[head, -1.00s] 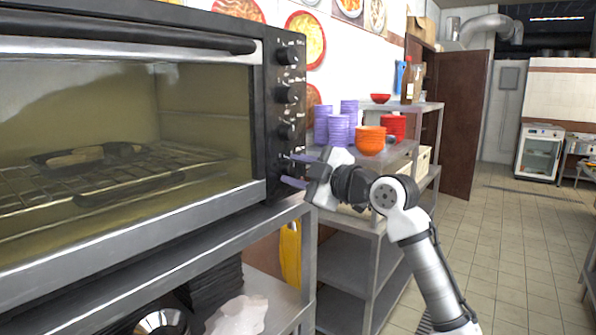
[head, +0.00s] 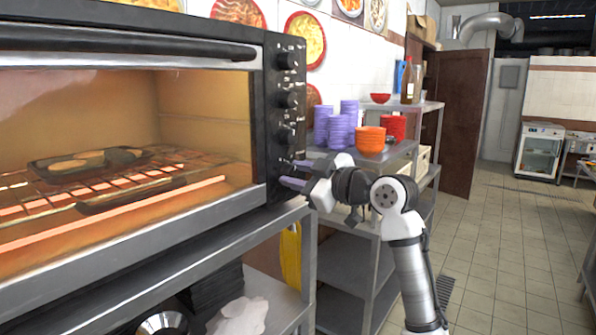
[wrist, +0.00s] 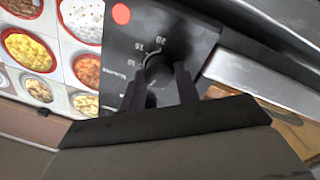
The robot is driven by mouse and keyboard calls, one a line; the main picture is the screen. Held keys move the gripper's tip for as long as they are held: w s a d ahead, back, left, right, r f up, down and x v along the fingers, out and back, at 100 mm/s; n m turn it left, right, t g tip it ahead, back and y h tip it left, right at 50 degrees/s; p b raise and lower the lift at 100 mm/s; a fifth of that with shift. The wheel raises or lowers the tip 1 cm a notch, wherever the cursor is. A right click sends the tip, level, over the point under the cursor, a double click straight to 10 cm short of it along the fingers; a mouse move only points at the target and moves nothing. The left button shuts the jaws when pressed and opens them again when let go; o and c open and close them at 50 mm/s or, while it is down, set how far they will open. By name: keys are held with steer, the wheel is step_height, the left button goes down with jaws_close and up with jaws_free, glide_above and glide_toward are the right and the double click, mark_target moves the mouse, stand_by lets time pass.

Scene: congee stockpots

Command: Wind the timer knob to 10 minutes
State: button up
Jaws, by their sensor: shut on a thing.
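The timer knob (wrist: 157,68) is a dark round knob on the oven's black control panel (wrist: 128,40). In the wrist view, white marks that read about 10, 15 and 20 curve around its far side. Its pointer is too blurred to read. My gripper (wrist: 160,84) has its two dark fingers on either side of the knob, shut on it. In the head view my gripper (head: 292,173) reaches the lowest part of the panel from the right and hides most of the knob. A red round spot (wrist: 121,13), perhaps a lamp, shows on the panel.
The oven (head: 135,215) glows orange inside, with a tray (head: 85,165) on its rack. More knobs (head: 290,97) sit above on the panel. A shelf with purple cups (head: 338,130) and orange bowls (head: 370,140) stands close behind my gripper. The floor at right is clear.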

steer(key=m+p, duration=0.2)
steer(key=m, duration=0.3)
steer(key=shift+r+g+p, duration=0.2)
steer(key=shift+g+p, duration=0.15)
steer(key=shift+g, duration=0.05)
steer(key=m+p, duration=0.3)
steer(key=m, duration=0.2)
steer(key=shift+w+f+g, duration=0.1)
steer(key=shift+g, duration=0.2)
steer(key=shift+d+m, duration=0.1)
steer(key=shift+m, duration=0.3)
steer(key=o, duration=1)
steer(key=shift+c, duration=0.2)
steer(key=b+v, duration=0.4)
steer(key=v, duration=0.9)
steer(key=shift+s+d, duration=0.2)
steer(key=shift+d, duration=0.2)
steer(key=shift+f, duration=0.1)
